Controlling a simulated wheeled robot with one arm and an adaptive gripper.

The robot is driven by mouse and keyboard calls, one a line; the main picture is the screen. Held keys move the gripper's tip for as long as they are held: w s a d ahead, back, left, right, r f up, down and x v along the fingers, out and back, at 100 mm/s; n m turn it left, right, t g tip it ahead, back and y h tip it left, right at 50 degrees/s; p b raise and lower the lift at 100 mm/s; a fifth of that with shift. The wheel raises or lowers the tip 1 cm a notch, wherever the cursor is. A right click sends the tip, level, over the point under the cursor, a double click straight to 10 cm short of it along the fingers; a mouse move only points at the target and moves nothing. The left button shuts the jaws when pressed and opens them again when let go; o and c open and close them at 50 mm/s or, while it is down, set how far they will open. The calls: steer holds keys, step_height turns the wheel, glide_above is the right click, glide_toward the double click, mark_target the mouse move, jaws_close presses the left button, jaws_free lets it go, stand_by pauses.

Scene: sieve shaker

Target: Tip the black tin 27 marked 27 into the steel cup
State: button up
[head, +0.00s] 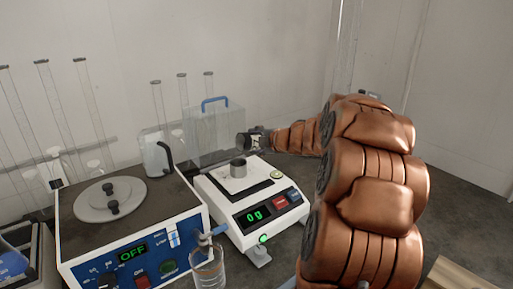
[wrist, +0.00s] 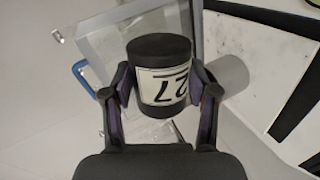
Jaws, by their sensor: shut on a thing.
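The black tin (wrist: 160,48) has a white label reading 27, upside down in the wrist view. My gripper (wrist: 163,90) is shut on its sides. In the head view my gripper (head: 259,140) holds the tin (head: 243,141) above the balance, apart from the cup; its exact tilt is too small to tell. The steel cup (head: 238,168) stands upright on the balance pan, just below the tin. It also shows in the wrist view (wrist: 230,75) as a grey cylinder right of the tin, partly hidden by a finger. The cup's inside cannot be made out.
The balance (head: 262,212) reads 0 g. A clear box with a blue handle (head: 214,103) stands behind it. A blue-fronted shaker (head: 135,252) reading OFF is at left, with a glass beaker (head: 208,268) in front. A white jug (head: 157,153) and several glass tubes stand behind.

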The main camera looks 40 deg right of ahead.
steer(key=shift+a+f+n+h+b, duration=0.2)
steer(key=shift+n+h+b, duration=0.25)
steer(key=shift+b, duration=0.85)
steer(key=b, duration=0.1)
steer(key=n+b, duration=0.1)
steer(key=shift+a+r+h+b, duration=0.1)
steer(key=shift+a+h+b, duration=0.15)
steer(key=shift+b, duration=0.05)
steer(key=b, duration=0.1)
steer(key=n+h+b, duration=0.1)
steer(key=b, duration=0.1)
steer(key=shift+a+r+n, duration=0.25)
steer(key=shift+a, duration=0.15)
steer(key=shift+a+r+n+h+b, duration=0.15)
steer(key=shift+r+n+h+b, duration=0.2)
steer(key=shift+b, duration=0.3)
steer(key=shift+r+p, duration=0.1)
steer(key=shift+p, duration=0.3)
